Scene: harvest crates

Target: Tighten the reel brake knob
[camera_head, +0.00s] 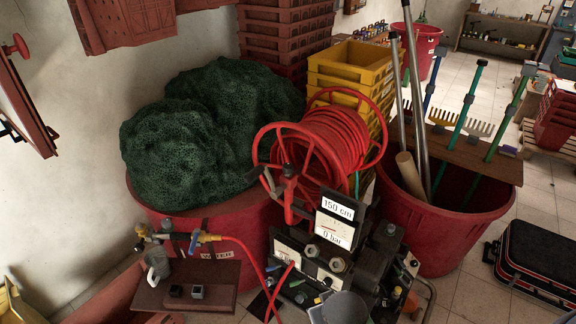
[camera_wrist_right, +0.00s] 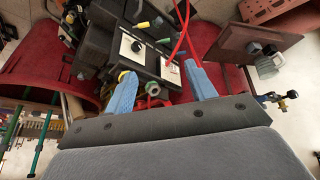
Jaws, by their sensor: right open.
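The hose reel (camera_head: 325,145) stands in the middle of the head view, with red hose wound on a red frame. A dark knob (camera_head: 289,171) shows at the reel's near side; I cannot tell for sure whether it is the brake knob. Below the reel is a dark machine panel (camera_head: 300,262) with two round metal knobs (camera_head: 325,257). In the right wrist view, my right gripper (camera_wrist_right: 160,70) is open and empty, its blue fingers apart. My left gripper is not in view.
Signs reading 150 cm (camera_head: 338,208) and 0 bar (camera_head: 333,238) stand over the panel. A brown shelf (camera_head: 185,287) with valves is at left. Red tubs (camera_head: 445,230) flank the reel, one holding green netting (camera_head: 205,135). A black case (camera_head: 535,262) lies at right.

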